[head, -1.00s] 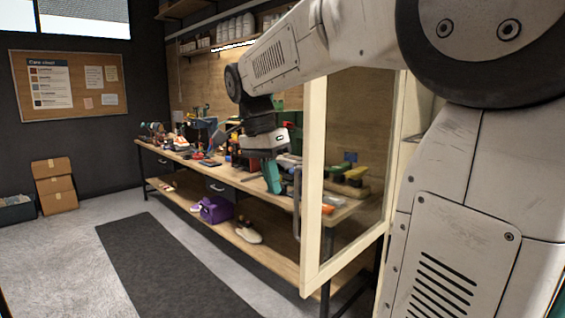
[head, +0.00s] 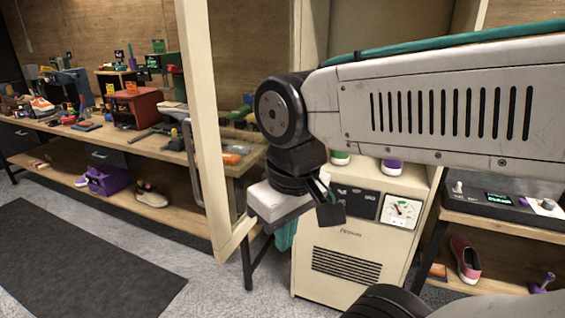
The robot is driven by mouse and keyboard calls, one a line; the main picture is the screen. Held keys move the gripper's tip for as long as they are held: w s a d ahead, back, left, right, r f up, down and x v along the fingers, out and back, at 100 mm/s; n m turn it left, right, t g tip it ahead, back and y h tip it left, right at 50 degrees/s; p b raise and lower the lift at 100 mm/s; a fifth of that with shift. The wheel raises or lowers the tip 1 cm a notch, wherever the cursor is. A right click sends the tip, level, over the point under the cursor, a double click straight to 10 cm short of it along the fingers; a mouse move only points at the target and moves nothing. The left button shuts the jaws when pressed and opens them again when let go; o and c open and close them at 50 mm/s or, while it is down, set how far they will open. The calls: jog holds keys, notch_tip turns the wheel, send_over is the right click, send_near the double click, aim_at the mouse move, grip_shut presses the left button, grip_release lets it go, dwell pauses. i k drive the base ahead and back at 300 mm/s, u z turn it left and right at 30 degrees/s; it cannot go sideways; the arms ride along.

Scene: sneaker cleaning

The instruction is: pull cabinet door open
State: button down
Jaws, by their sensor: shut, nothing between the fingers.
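The cabinet door (head: 204,130) is a cream frame with a clear pane, standing swung open on the left of the cabinet (head: 340,232) in the head view. Its grey bar handle (head: 191,165) is on the far-left upright. My gripper (head: 285,236) is to the right of the door, in front of the cabinet, pointing down. Its teal fingers are shut and empty, partly hidden behind the wrist, and apart from the handle. My arm hides part of the cabinet opening. Shoes with green (head: 341,158) and purple (head: 391,167) parts show inside.
A second bench (head: 500,222) with a pink shoe (head: 466,260) stands right. A dark mat (head: 75,265) covers clear floor.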

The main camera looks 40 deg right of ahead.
aim_at(192, 15)
jog(key=z, duration=0.35)
jog(key=k, duration=0.85)
jog(key=u, duration=1)
jog(key=i, duration=0.5)
jog(key=u, duration=0.05)
